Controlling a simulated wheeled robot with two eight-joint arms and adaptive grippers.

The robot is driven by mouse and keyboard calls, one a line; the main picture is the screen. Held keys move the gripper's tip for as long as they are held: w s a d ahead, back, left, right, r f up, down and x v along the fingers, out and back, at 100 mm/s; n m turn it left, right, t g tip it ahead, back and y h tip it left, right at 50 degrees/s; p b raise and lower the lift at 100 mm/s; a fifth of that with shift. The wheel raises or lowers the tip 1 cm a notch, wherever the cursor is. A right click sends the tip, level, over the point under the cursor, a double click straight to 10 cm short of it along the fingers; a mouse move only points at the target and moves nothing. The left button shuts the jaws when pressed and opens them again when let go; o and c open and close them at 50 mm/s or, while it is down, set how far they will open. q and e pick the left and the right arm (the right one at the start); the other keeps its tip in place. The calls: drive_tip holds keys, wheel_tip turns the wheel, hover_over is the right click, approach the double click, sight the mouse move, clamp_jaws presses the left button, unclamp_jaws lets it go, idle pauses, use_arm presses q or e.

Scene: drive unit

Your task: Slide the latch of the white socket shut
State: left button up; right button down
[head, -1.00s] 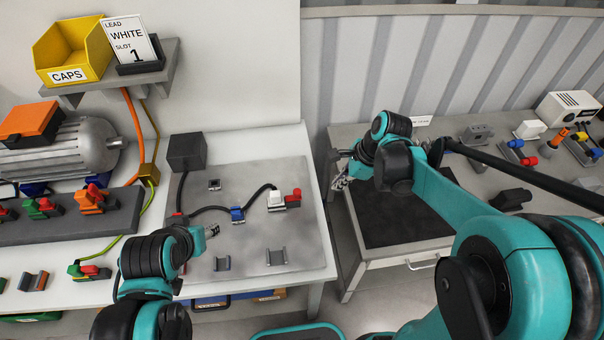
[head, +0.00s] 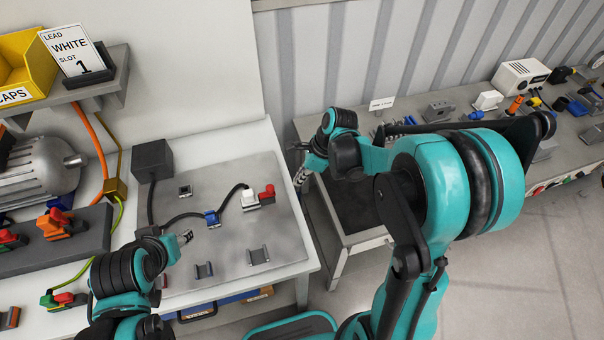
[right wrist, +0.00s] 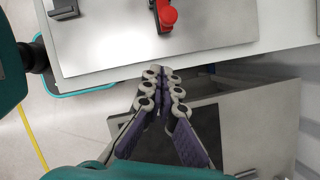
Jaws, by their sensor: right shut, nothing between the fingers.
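The white socket (head: 249,200) sits on the grey metal plate (head: 225,245), with a dark cable running into it. Its red latch (head: 266,195) sticks out at its right side, toward the plate's right edge. The red latch also shows at the top of the right wrist view (right wrist: 166,15); the white part is cut off there. My right gripper (head: 300,178) is shut and empty, to the right of the latch and apart from it; its closed fingertips (right wrist: 164,72) point toward the plate's edge. My left gripper (head: 186,238) hovers over the plate's left part; its fingers are too small to read.
A blue connector (head: 211,218) sits on the cable left of the socket. Two grey brackets, one of them a near bracket (head: 258,256), stand on the plate. A gap separates this table from a side bench with a dark mat (head: 345,205). The plate around the latch is clear.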

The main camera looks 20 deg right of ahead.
sight(267, 192)
drive_tip(key=a+f, duration=0.1)
drive_tip(key=w+a+f, duration=0.1)
drive_tip(key=a, duration=0.1)
drive_tip(key=w+a+f+b, duration=0.1)
drive_tip(key=f, duration=0.1)
drive_tip(key=shift+a+f, duration=0.1)
drive_tip(key=shift+a, duration=0.1)
drive_tip(key=shift+w+a, duration=0.15)
drive_tip(key=shift+a, duration=0.25)
